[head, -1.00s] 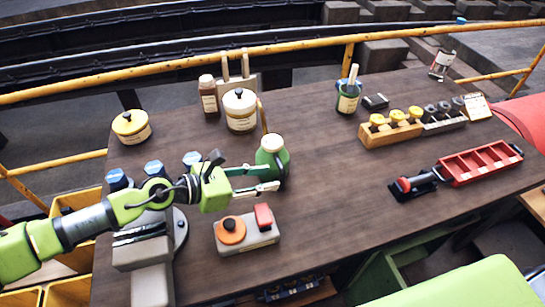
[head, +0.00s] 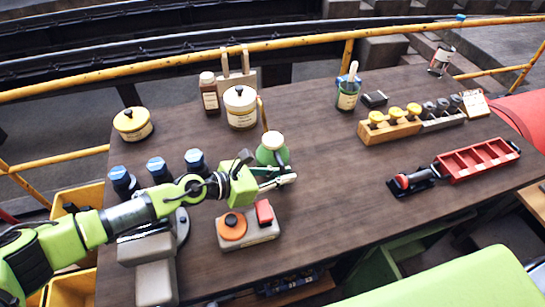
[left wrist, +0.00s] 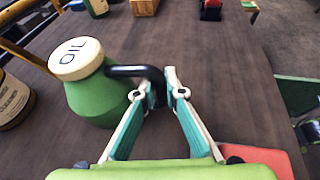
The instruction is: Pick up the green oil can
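The green oil can (head: 270,155) stands on the table (head: 340,190), partly hidden by my left gripper in the head view. In the left wrist view, the green oil can (left wrist: 95,98) has a cream lid marked OIL and a black handle (left wrist: 140,72) on its right side. My left gripper (left wrist: 160,85) has its fingers drawn close together on either side of the handle's outer part. It looks shut on the handle. In the head view my left gripper (head: 282,180) sits at the can's lower right. My right gripper is not in view.
An orange-and-red control box (head: 262,236) lies just below the gripper. Several blue-capped bottles (head: 157,170) stand left of the can. A cream jar (head: 240,108) is behind it. A red tray (head: 478,160) lies to the right, with bare table between.

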